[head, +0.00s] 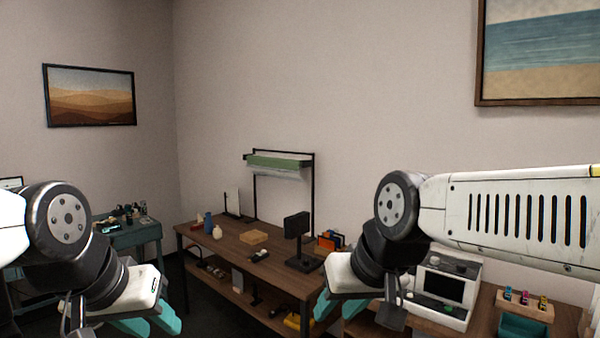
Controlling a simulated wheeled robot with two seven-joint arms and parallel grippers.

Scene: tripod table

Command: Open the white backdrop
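A black backdrop stand (313,195) rises from the back of the wooden table. A green roll (276,162) lies along its top bar, and a white backdrop (278,174) shows just beneath it, mostly rolled up with only a short strip hanging. My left gripper (150,326) is at the bottom left, its teal fingers apart and nothing seen between them. My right gripper (326,306) is in front of the table's right part; one teal finger shows clearly, so its opening is unclear. Both grippers are well in front of and below the backdrop.
The wooden table (215,250) holds a black tripod-like device (298,240), a tan box (254,237), a blue bottle (208,223) and a white panel (232,202). A white machine (443,290) stands at right. A teal table (135,235) is at left.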

